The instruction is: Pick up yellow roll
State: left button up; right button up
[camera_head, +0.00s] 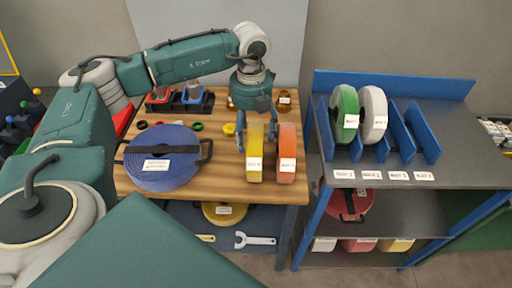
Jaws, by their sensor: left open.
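The yellow roll (255,160) stands upright on the wooden table (210,195), with a white label on its near edge. An orange roll (287,140) stands upright just to its right. My left gripper (256,128) points down at the yellow roll from above. It is open, with its fingers around the roll's upper part; the picture is too small to tell whether they touch it. My right gripper is not in view.
A blue coiled roll (165,145) lies flat on the table's left. Small bins (192,97) stand at the back. A rack (405,130) at the right holds a green roll (345,112) and a white roll (373,115) between blue dividers, with free slots to their right.

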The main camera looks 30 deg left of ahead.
pick_arm(q)
jog(key=shift+s+f, duration=0.15)
jog(key=shift+f, duration=1)
jog(key=c, duration=1.6)
grip_shut()
jog(key=shift+w+r, duration=0.15)
jog(key=shift+w, duration=0.05)
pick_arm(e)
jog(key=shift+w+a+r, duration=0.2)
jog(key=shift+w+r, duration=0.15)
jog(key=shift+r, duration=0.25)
